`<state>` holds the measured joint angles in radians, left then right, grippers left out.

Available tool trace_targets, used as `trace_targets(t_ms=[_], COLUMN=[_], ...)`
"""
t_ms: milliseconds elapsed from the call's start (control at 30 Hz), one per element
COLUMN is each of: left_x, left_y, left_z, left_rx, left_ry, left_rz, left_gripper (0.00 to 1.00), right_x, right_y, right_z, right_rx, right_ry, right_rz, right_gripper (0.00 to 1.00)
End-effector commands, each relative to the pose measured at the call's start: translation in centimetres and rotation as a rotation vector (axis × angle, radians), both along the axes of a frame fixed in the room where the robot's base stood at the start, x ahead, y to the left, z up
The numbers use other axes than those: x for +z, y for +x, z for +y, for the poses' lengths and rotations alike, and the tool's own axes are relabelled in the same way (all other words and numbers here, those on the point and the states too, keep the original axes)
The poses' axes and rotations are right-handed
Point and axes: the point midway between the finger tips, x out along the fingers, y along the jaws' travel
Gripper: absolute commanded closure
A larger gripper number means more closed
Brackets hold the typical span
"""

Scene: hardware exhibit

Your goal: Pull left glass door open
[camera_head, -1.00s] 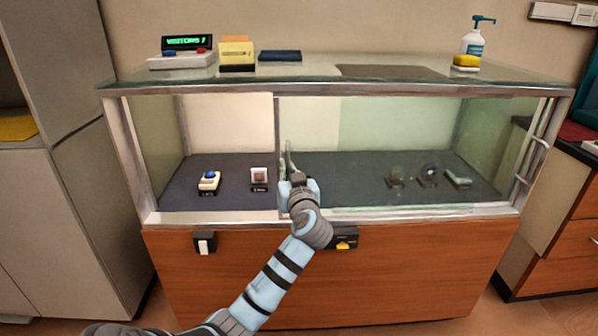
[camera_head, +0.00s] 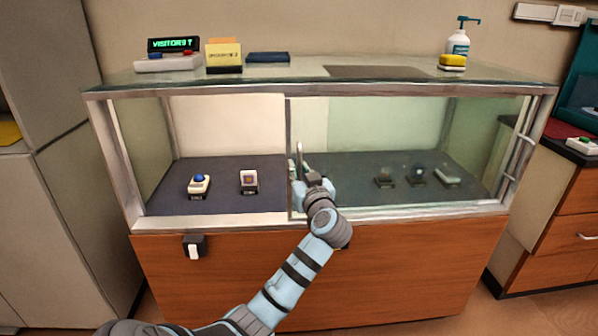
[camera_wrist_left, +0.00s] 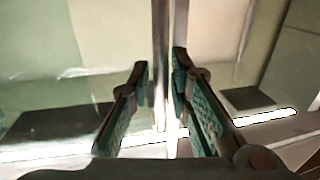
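The left glass door (camera_head: 312,122) of the display case has its upright metal edge near the middle of the case. Left of that edge, the front stands open. My left gripper (camera_head: 298,172) is at this edge, roughly mid-height. The exact contact is hidden in the head view. My right gripper is not in view.
The case's dark shelf holds a blue-topped device (camera_head: 199,186) and a small framed piece (camera_head: 248,181) at left, and several items behind glass at right. A visitor counter (camera_head: 170,60) and a soap bottle (camera_head: 459,42) stand on top. A grey cabinet (camera_head: 60,220) stands left.

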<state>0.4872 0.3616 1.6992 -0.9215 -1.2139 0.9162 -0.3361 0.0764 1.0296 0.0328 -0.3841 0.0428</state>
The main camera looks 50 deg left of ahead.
Motion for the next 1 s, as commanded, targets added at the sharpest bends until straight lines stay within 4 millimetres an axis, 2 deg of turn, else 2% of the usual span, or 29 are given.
trace_targets(t_ms=[167, 267, 500, 633, 767, 1000], left_x=[-0.1, -0.1, -0.2, -0.2, -0.1, -0.1], left_y=[-0.1, -0.6, -3.6, -4.9, -5.6, -5.6], left_z=[-0.2, -1.4, -7.1, -9.6, -10.5, -10.6], left_rx=[-0.001, -0.003, -0.005, -0.003, 0.000, 0.001], left_ry=[-0.001, -0.002, -0.007, -0.005, -0.003, -0.001], left_rz=[0.000, 0.000, -0.001, -0.001, 0.001, 0.000], left_gripper=[0.82, 0.82, 0.82, 0.82, 0.82, 0.82], right_x=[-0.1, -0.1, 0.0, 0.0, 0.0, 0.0], right_y=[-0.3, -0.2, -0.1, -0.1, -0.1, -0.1], right_z=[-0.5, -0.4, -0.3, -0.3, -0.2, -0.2], right_rx=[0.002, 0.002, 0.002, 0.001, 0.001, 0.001], right_ry=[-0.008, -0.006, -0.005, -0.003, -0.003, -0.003], right_rz=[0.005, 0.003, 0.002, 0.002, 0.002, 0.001], right_gripper=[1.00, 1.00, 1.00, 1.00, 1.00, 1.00])
